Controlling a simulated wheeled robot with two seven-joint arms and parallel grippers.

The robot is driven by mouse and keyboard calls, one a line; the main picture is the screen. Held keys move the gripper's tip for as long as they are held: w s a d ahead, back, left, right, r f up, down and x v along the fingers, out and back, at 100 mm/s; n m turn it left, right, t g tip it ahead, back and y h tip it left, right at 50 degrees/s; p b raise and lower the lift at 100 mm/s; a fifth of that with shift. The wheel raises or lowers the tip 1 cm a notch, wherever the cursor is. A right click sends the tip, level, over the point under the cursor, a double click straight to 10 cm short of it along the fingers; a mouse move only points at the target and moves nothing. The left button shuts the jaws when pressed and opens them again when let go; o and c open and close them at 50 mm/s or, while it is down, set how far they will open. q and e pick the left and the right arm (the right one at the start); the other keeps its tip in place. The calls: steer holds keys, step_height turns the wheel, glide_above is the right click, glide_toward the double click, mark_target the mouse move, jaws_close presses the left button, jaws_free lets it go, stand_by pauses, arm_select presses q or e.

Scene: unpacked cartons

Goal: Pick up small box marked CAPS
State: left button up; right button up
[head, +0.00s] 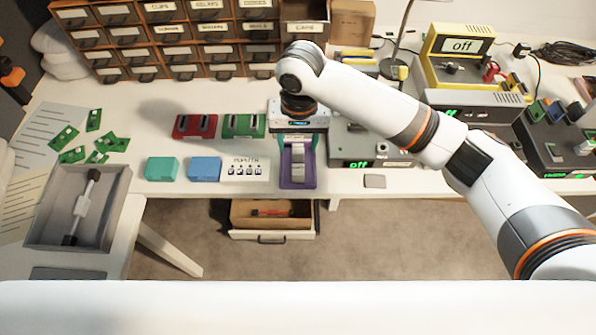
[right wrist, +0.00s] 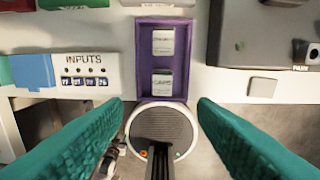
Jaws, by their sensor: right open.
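A purple tray (head: 284,174) stands on the white table, near its front edge, and also shows in the right wrist view (right wrist: 143,60). It holds two small pale boxes, a far one (right wrist: 163,42) and a near one (right wrist: 161,85). The near box's label seems to read CAPS; the far label is too blurred to read. My right gripper (right wrist: 160,108) is open and empty, with its teal fingers spread left and right of the tray's near end. In the head view its wrist hangs over the tray's far side. My left gripper is not in view.
Left of the tray are a panel marked INPUTS (right wrist: 87,68), a blue box (head: 204,169) and a teal box (head: 161,169). A grey device (head: 375,150) stands close on the right. Below the table edge, a drawer (head: 272,235) is open. Labelled drawers (head: 205,52) line the back.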

mark_target(298, 168)
steer(key=f, duration=1.1)
steer(key=shift+w+f+p, duration=0.2)
steer(key=shift+f+p, duration=0.05)
steer(key=shift+p, duration=0.05)
steer(key=shift+c, duration=0.2)
steer(key=c, duration=1)
